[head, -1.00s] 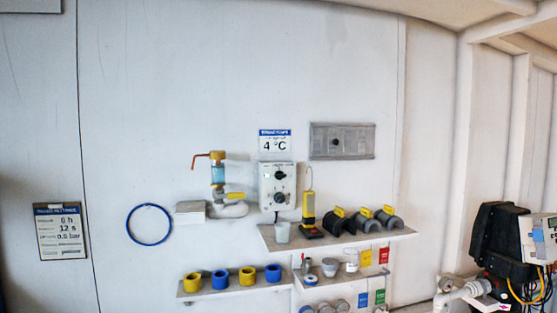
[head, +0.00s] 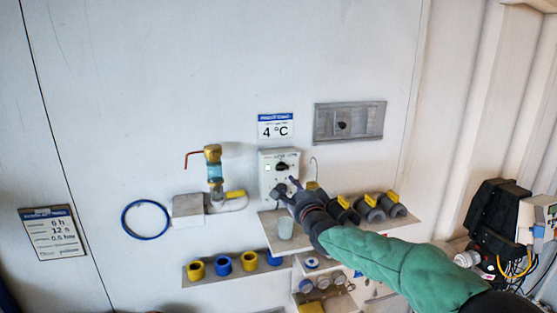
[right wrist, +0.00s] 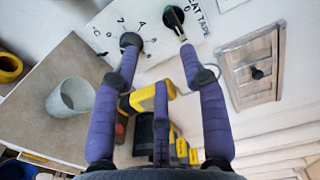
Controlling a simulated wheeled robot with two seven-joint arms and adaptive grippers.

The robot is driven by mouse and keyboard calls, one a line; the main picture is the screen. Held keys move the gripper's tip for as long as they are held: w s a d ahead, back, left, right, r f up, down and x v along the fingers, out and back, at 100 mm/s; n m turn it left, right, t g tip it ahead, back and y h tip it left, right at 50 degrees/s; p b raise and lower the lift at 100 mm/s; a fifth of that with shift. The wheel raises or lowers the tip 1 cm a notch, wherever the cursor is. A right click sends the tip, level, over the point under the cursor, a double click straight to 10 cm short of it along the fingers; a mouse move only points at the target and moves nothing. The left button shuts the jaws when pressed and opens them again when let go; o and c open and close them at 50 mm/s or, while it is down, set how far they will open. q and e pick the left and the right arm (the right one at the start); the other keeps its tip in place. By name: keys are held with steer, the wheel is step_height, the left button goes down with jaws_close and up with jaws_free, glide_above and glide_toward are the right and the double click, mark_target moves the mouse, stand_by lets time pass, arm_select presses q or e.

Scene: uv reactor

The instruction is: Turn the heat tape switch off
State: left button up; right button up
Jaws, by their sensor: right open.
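The white control box (head: 268,163) hangs on the wall with two dark knobs. The upper knob (head: 281,167) is uncovered and also shows in the right wrist view (right wrist: 173,18), beside lettering that reads "...AT TAPE". It has a pale pointer line. The lower knob is partly hidden by a fingertip, near a printed number scale. My right gripper (head: 288,187) is open and empty, its fingertips in front of the lower part of the box. In the right wrist view its fingers (right wrist: 159,44) are spread, one by each knob; I cannot tell whether they touch. My left gripper is not in view.
A shelf (head: 270,228) below the box holds a grey cup (head: 285,226) and dark fittings with yellow tags (head: 370,207). A yellow-handled valve (head: 235,195) sits left of the box. A grey slotted plate (head: 360,122) is on the wall at upper right.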

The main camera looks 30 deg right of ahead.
mark_target(283, 170)
steer(key=w+p, duration=0.1)
steer(key=w, duration=0.1)
steer(key=w+d+r+p, duration=0.1)
steer(key=w, duration=0.2)
steer(key=w+d+p, duration=0.1)
steer(key=w, duration=0.1)
steer(key=shift+w+r+p, duration=0.2)
steer(key=shift+r+p, duration=0.15)
steer(key=shift+r, duration=0.05)
steer(key=shift+f+x, duration=0.25)
steer(key=shift+x, duration=0.75)
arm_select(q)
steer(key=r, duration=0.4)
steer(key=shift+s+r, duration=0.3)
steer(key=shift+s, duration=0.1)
arm_select(e)
steer(key=shift+s+r, duration=0.1)
steer(key=shift+s, duration=0.05)
jaws_close()
